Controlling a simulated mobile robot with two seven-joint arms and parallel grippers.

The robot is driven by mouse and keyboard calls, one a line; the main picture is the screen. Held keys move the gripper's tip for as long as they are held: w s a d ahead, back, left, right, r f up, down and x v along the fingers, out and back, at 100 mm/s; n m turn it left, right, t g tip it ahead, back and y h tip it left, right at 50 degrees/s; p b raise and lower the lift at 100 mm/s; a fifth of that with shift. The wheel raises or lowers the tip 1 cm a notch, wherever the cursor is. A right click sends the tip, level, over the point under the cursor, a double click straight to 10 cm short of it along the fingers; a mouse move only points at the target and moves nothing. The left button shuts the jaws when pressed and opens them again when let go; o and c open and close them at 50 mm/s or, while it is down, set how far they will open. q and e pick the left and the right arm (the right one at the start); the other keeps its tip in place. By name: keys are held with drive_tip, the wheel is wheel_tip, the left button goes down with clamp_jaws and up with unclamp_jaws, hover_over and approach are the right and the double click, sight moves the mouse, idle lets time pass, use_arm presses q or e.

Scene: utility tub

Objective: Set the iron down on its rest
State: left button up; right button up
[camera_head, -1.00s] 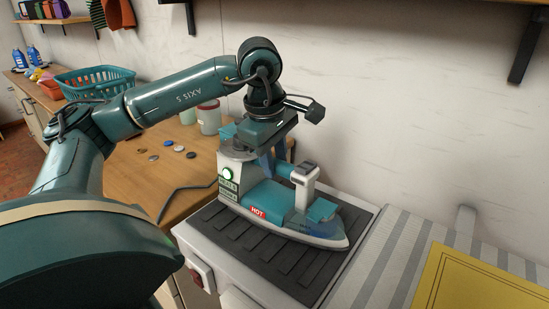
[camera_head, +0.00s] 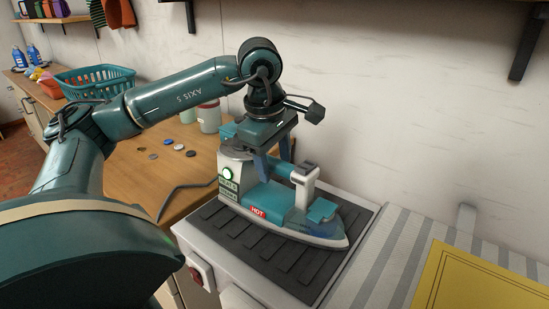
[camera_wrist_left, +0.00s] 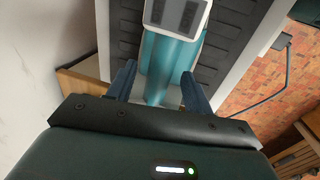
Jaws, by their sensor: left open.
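The teal and white iron (camera_head: 290,212), with a red HOT label and a lit green light, rests flat on the dark ribbed rest (camera_head: 245,243). In the left wrist view the iron's teal handle (camera_wrist_left: 165,70) lies between my fingers, and the ribbed rest (camera_wrist_left: 225,50) shows on both sides. My left gripper (camera_head: 272,165) is over the rear of the handle with its fingers pointing down. It also shows in the left wrist view (camera_wrist_left: 158,88), open, with a finger on either side of the handle and gaps beside it. My right gripper is not in view.
A striped ironing surface (camera_head: 385,265) with a folded yellow cloth (camera_head: 465,285) lies to the right. A wooden counter (camera_head: 150,180) at left holds small discs, jars and a teal basket (camera_head: 95,82). The wall is close behind the iron.

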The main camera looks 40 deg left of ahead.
use_arm(q)
wheel_tip(320, 180, up, 13)
drive_tip(key=s+p, duration=0.2)
drive_tip(key=p, duration=0.2)
drive_tip(key=shift+s+d, duration=0.15)
drive_tip(key=shift+s, duration=0.15)
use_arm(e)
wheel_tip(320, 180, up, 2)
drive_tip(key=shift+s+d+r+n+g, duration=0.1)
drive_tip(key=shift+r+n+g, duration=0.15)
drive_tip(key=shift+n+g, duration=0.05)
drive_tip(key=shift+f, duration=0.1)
